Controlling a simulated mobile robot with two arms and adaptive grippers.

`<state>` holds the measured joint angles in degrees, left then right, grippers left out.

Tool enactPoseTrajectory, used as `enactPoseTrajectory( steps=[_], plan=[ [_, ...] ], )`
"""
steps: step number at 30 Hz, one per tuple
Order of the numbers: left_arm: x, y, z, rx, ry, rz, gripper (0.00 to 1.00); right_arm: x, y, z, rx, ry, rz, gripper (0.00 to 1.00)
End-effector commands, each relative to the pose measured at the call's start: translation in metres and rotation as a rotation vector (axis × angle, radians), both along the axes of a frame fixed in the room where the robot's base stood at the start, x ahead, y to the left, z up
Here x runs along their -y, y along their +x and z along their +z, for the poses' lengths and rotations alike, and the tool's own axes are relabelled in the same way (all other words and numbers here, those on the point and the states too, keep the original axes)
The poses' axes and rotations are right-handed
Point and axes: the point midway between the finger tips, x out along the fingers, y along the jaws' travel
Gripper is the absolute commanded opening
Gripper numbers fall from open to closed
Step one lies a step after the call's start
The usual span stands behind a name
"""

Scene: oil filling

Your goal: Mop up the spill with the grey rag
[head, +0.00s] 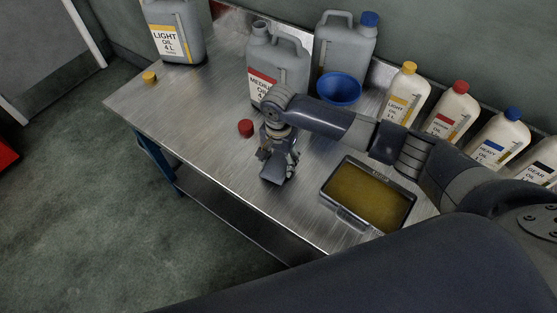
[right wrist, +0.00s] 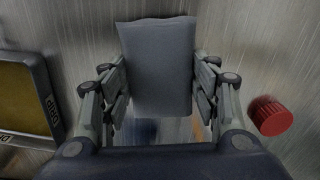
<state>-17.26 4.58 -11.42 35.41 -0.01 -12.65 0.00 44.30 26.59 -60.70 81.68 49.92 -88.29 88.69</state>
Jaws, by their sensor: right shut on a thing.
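My right gripper (head: 277,156) is low over the metal table, left of the drip tray. It is shut on the grey rag (head: 277,172). In the right wrist view the rag (right wrist: 157,62) is a folded grey piece standing out between the two fingers of my right gripper (right wrist: 160,80). I cannot tell whether the rag touches the table. No clear spill shows. A small brownish patch beneath the rag in the right wrist view could be oil or a reflection. My left gripper is not in view.
The drip tray (head: 326,193) holds yellowish oil. A red cap (head: 246,128) and a yellow cap (head: 150,77) lie on the table (head: 205,105). A medium oil can (head: 284,72), a light oil can (head: 174,32), a blue funnel (head: 339,88) and several bottles stand behind.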

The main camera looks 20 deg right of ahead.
Motion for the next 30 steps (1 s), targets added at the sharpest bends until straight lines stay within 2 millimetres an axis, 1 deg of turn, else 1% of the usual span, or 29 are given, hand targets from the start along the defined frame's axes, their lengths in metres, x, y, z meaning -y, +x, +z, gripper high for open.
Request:
enactPoseTrajectory(
  steps=[11, 30],
  plan=[
    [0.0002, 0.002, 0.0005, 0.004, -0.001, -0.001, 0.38, -0.0001, 0.0002, 0.0004, 0.001, 0.001, 0.0, 0.37],
    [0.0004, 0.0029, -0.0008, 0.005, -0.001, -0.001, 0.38, -0.0007, 0.0005, -0.0075, 0.001, 0.001, 0.001, 0.37]
  ],
)
